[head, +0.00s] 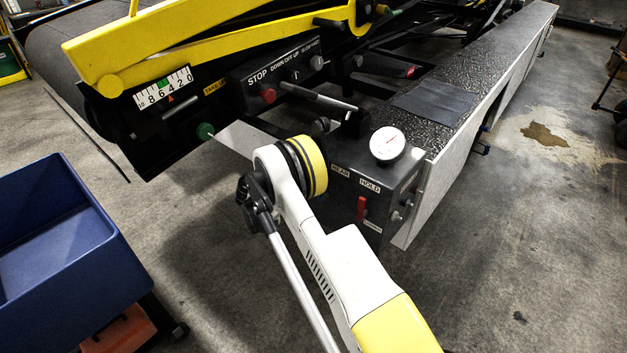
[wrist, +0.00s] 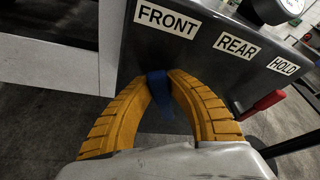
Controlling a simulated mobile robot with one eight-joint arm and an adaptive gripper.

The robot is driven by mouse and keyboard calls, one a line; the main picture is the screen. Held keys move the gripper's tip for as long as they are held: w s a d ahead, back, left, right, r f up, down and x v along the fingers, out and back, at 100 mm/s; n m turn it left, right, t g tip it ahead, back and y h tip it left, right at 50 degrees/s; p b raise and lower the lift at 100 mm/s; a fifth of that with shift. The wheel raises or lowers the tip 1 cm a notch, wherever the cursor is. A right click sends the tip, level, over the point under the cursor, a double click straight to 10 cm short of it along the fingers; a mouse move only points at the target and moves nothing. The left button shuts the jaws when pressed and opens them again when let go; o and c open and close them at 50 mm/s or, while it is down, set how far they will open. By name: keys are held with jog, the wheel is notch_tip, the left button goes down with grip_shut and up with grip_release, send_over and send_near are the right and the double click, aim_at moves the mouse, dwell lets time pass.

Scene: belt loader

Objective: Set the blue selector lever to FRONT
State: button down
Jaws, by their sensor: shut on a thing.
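The blue selector lever (wrist: 160,92) shows in the wrist view between the yellow fingertips of my gripper (wrist: 162,78), which is shut on it. The lever stands below the FRONT label (wrist: 167,20) on the dark control box (wrist: 205,75). The REAR label (wrist: 237,46) is to its right, with HOLD (wrist: 284,65) farther right. The lever's mount is partly hidden by the fingers. In the head view my arm covers the lever and my gripper; the control box (head: 372,236) shows beside the arm.
A red lever (head: 361,209) sits close by on the box, right of my gripper in the wrist view (wrist: 262,104). A round gauge (head: 387,144) stands on top. A black-handled bar (head: 318,98) juts out above. A blue bin (head: 60,250) stands at left on the concrete floor.

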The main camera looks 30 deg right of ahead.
jog(key=shift+f, duration=0.1)
dwell(0.4)
jog(key=c, duration=1.3)
grip_release()
jog(key=shift+o, duration=0.2)
jog(key=v, duration=1.2)
jog(key=shift+w, duration=0.15)
